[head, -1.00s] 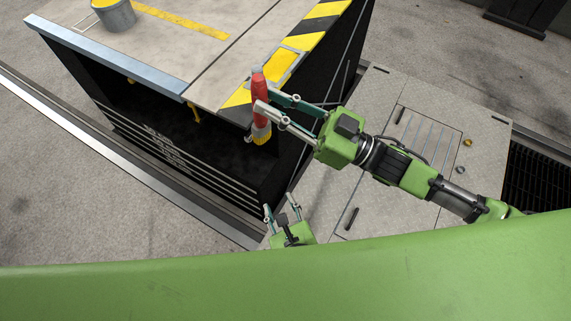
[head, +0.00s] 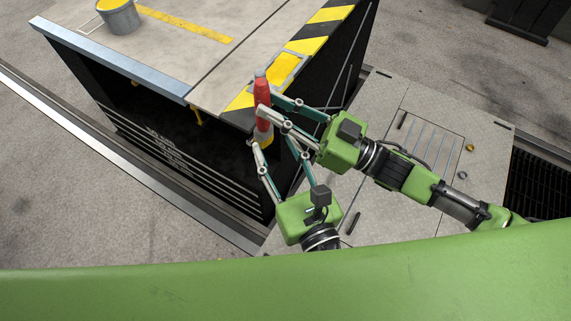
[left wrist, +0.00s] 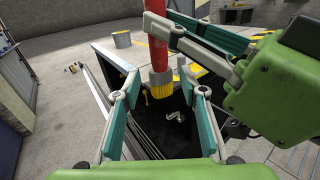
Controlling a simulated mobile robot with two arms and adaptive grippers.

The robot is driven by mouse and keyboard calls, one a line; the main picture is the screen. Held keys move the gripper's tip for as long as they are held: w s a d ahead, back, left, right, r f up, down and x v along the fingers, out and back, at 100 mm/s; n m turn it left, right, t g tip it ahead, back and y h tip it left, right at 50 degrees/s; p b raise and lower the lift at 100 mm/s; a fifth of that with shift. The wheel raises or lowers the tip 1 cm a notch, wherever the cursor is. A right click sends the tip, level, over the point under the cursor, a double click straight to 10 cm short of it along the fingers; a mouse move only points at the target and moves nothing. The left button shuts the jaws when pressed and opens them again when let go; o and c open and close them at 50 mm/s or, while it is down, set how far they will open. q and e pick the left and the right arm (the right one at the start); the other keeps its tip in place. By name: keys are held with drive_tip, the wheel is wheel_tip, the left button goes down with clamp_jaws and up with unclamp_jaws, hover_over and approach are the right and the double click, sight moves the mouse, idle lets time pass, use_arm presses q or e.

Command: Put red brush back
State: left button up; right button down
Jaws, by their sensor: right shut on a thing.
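The red brush (head: 263,92) is upright in my right gripper (head: 268,104), beside the front corner of the workbench (head: 215,80). Its grey end points up and its yellow bristles point down. The fingers of my right gripper are shut on its red handle. My left gripper (head: 272,143) is open just below the right one. In the left wrist view, the yellow bristles (left wrist: 161,84) show between the open fingers of my left gripper (left wrist: 160,84), with gaps on both sides. Whether the bristles lie within the fingers' depth is unclear.
A grey bucket (head: 118,16) with yellow inside stands on the bench top at the far left. Below the brush is the dark open bench front. The floor at left is clear.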

sight(266, 129)
use_arm(q)
drive_tip(key=x, duration=0.7)
drive_tip(key=shift+w+f, duration=0.1)
clamp_jaws()
use_arm(e)
drive_tip(key=c, duration=1.8)
unclamp_jaws()
